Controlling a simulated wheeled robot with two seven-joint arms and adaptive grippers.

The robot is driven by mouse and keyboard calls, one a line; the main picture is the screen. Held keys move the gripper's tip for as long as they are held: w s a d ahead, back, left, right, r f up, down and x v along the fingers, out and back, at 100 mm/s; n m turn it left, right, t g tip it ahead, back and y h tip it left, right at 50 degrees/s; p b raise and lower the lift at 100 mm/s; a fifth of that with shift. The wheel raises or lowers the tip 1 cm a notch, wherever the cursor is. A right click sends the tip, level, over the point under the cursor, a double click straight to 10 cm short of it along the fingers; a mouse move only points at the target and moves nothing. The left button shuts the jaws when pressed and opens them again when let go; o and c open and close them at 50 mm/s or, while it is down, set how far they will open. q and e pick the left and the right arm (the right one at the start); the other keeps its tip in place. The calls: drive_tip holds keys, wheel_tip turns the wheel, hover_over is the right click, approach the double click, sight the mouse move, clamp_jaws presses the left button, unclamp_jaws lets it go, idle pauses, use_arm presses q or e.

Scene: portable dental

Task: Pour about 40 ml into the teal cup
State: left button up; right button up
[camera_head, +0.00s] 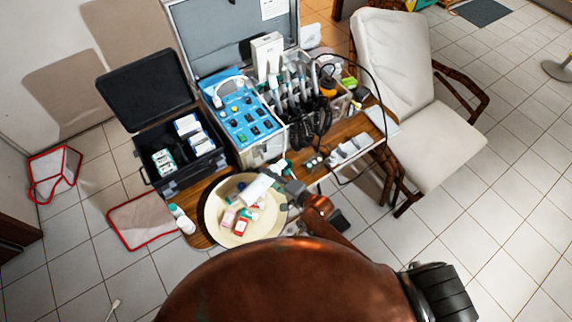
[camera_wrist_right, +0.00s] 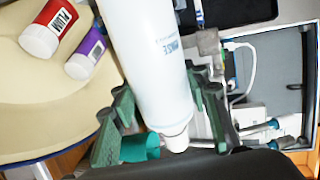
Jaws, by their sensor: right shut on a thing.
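My right gripper (camera_head: 279,186) is shut on a white bottle (camera_head: 257,188) above the cream round tray. The bottle is steeply tilted. In the right wrist view the bottle (camera_wrist_right: 150,60) sits between the green fingers (camera_wrist_right: 163,100), with its partly hidden printed label facing the camera and its narrow neck at the bottom. A teal cup (camera_wrist_right: 140,147) shows close to the neck, partly hidden by a finger; a small teal patch of it (camera_head: 281,164) shows in the head view. I cannot see any liquid or the cup's inside. My left gripper is not in view.
The cream tray (camera_head: 213,222) holds several small bottles, including a red one (camera_wrist_right: 55,25) and a purple one (camera_wrist_right: 87,53). An open dental case (camera_head: 262,153) with corded handpieces stands behind. White bottles (camera_head: 186,224) stand left of the tray. A chair (camera_head: 425,150) is at right.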

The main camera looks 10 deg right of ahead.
idle(0.7)
drive_tip(key=shift+n+t+h+b, duration=0.3)
drive_tip(key=shift+n+b, duration=0.45)
drive_tip(key=shift+n, duration=0.15)
drive_tip(key=shift+r+p, duration=0.3)
drive_tip(key=shift+r, duration=0.3)
drive_tip(key=shift+w+d+r+n+h, duration=0.15)
drive_tip(key=shift+r+n+h, duration=0.15)
drive_tip(key=shift+r+n, duration=0.15)
idle(0.4)
